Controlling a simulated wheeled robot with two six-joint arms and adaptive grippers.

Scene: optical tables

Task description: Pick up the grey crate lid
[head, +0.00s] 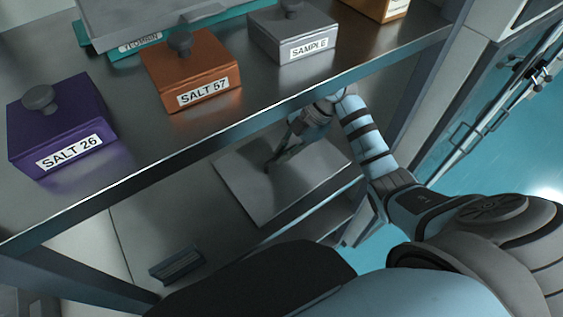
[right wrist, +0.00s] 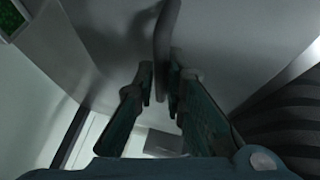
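A flat grey panel, which looks like the grey crate lid (head: 248,185), lies below the upper shelf in the head view, partly hidden by my right arm and the shelf edge. It fills much of the right wrist view (right wrist: 105,55). A dark bar-like handle (right wrist: 165,35) runs across it. My right gripper (head: 269,166) reaches down to the panel. In the right wrist view, its fingertips (right wrist: 162,82) stand either side of the handle with a narrow gap. I cannot tell whether they touch it. My left gripper is not in view.
On the upper shelf (head: 135,135) stand a purple SALT 26 box (head: 65,118), an orange SALT 57 box (head: 192,72) and a grey SAMPLE box (head: 292,35). The shelf's front edge passes close above my right forearm. A small dark ribbed item (head: 177,265) lies lower left.

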